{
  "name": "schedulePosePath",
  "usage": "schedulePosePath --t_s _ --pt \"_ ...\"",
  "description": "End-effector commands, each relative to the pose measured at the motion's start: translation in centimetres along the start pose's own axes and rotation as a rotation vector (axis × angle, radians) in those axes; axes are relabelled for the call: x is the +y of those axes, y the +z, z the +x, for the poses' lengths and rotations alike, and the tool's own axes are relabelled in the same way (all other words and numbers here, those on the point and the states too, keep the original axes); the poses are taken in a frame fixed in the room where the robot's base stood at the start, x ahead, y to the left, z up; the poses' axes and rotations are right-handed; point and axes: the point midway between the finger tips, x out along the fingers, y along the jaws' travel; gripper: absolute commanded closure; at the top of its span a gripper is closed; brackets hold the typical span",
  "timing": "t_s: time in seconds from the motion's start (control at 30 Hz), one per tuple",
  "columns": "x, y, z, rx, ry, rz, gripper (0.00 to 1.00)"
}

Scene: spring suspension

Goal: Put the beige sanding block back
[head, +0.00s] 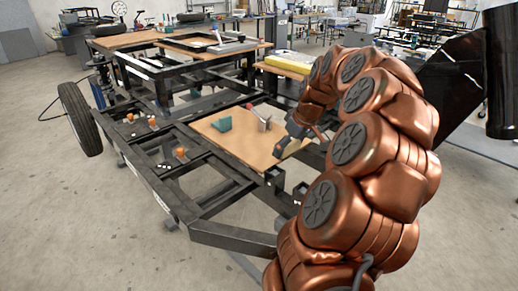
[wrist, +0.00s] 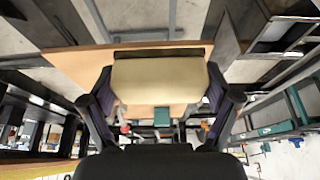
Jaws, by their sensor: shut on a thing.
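The beige sanding block (wrist: 158,82) fills the space between the two dark fingers of my gripper (wrist: 162,92) in the wrist view. A finger presses on each end of it, so my gripper is shut on it. In the head view my gripper (head: 288,135) is by the right edge of a wooden board (head: 228,145) on the black frame. I cannot make out the block clearly there. Whether the block touches the board is not clear.
A teal block (head: 222,122) and a small grey object (head: 263,116) stand on the board. Orange-topped items (head: 181,153) sit on the black frame (head: 200,205) to the left. A wheel (head: 80,119) stands at the far left. The board's front part is bare.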

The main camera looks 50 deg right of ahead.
Motion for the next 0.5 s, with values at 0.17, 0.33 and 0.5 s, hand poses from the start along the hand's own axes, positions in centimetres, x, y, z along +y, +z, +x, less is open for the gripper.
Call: schedulePosePath --t_s 0.17,0.33,0.5 --pt "-1.0 -3.5 1.8 -0.001 0.001 -0.003 0.50" --pt "-1.8 -6.0 3.1 -0.001 0.001 -0.004 0.50" --pt "-2.2 -7.1 3.8 -0.001 -0.002 -0.003 0.50"
